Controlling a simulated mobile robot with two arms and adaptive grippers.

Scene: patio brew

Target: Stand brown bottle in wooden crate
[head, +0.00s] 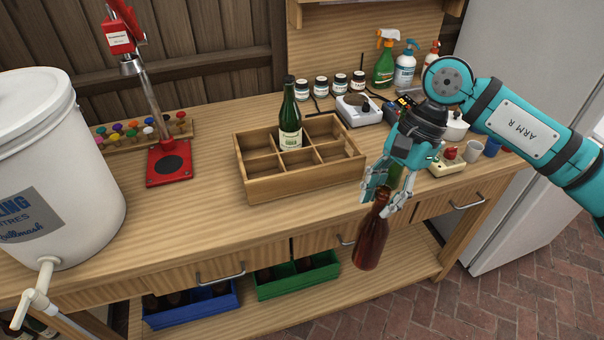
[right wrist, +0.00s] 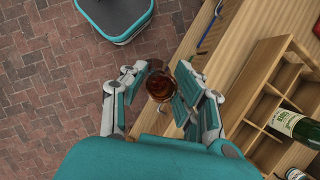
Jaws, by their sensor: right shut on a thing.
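The brown bottle (head: 372,236) hangs upright or nearly so from my right gripper (head: 384,196), which is shut on its neck. In the head view it is in front of the workbench's front edge, to the right of the wooden crate (head: 292,187). The right wrist view looks down on the brown bottle (right wrist: 160,84) between the fingers of the right gripper (right wrist: 163,92). The crate has several compartments. A green bottle with a pale label (head: 290,118) stands in a back compartment; the others that I can see look empty. My left gripper is out of view.
A white bucket with a tap (head: 60,150) and a red bottle capper (head: 168,160) stand left of the crate. Jars, a scale (head: 358,110) and spray bottles (head: 385,62) line the back. Bench space before the crate is clear.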

